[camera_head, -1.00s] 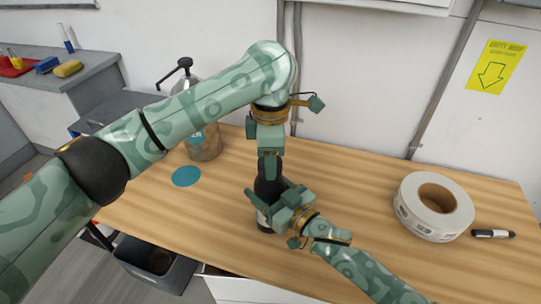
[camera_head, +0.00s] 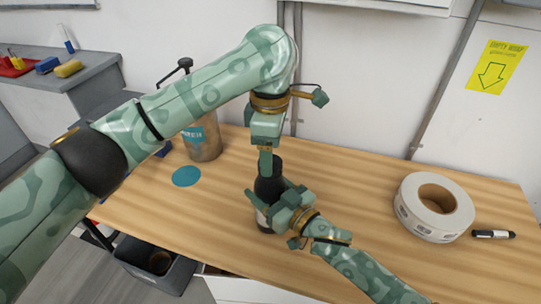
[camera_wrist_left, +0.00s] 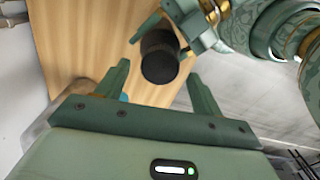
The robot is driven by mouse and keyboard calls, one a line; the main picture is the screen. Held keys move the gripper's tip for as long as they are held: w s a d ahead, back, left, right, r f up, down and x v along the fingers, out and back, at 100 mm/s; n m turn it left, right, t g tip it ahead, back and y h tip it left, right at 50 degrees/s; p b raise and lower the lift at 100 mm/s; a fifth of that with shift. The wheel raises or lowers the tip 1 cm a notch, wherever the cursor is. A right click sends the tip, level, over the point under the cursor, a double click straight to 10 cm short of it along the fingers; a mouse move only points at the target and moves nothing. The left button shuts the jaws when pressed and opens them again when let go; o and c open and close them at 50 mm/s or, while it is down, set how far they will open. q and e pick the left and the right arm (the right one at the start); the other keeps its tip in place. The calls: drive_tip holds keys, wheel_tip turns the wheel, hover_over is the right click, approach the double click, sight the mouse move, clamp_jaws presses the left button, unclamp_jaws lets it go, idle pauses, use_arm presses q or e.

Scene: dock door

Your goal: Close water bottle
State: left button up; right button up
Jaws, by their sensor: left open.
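The water bottle (camera_head: 267,187) stands upright on the wooden table, dark with a pale band low down. Its round black top (camera_wrist_left: 160,58) faces the left wrist camera; I cannot tell whether a separate cap sits on it. My left gripper (camera_head: 265,163) points down just above the bottle's top. In the left wrist view its two fingers (camera_wrist_left: 160,85) are apart, with the bottle top beyond and between them and nothing held. My right gripper (camera_head: 268,190) comes from the front right, its fingers on either side of the bottle's body, apparently gripping it.
A white tape roll (camera_head: 436,207) and a marker (camera_head: 493,234) lie at the right. A metal pump container (camera_head: 203,140) stands behind my left arm, near a blue disc (camera_head: 186,176). A grey bin (camera_head: 157,262) is below the table's front edge.

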use_arm(q)
drive_tip(key=shift+r, duration=1.1)
drive_tip(key=shift+c, duration=0.5)
